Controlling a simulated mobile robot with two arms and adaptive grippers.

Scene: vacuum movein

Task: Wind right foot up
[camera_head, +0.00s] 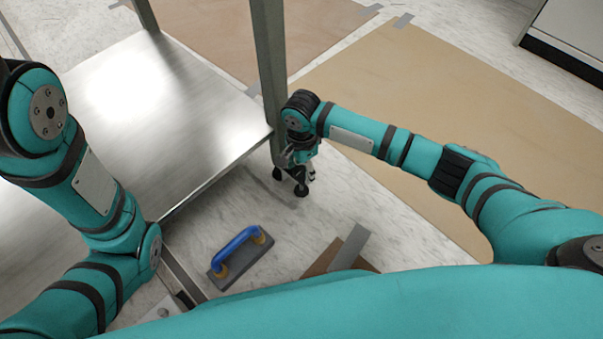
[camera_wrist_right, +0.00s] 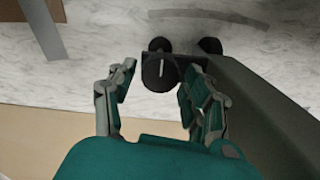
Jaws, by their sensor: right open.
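A steel table (camera_head: 190,110) stands on metal legs; its right front leg (camera_head: 268,60) runs down to the floor. Black foot parts (camera_head: 301,190) show at the base of that leg. In the right wrist view, a round black foot (camera_wrist_right: 157,72) with a pale slit sits on a dark bracket beside the grey leg (camera_wrist_right: 245,105). My right gripper (camera_head: 300,160) is low beside the leg, pointing down. Its fingers (camera_wrist_right: 160,84) are open, with the round foot between or just beyond their tips; contact cannot be told. My left gripper is out of view.
A grey block with a blue handle (camera_head: 236,242) lies on the marble-patterned floor in front of the table. Brown boards (camera_head: 440,110) with grey tape cover the floor on the right. A white cabinet (camera_head: 570,30) stands at the top right. My left arm is over the table's left side.

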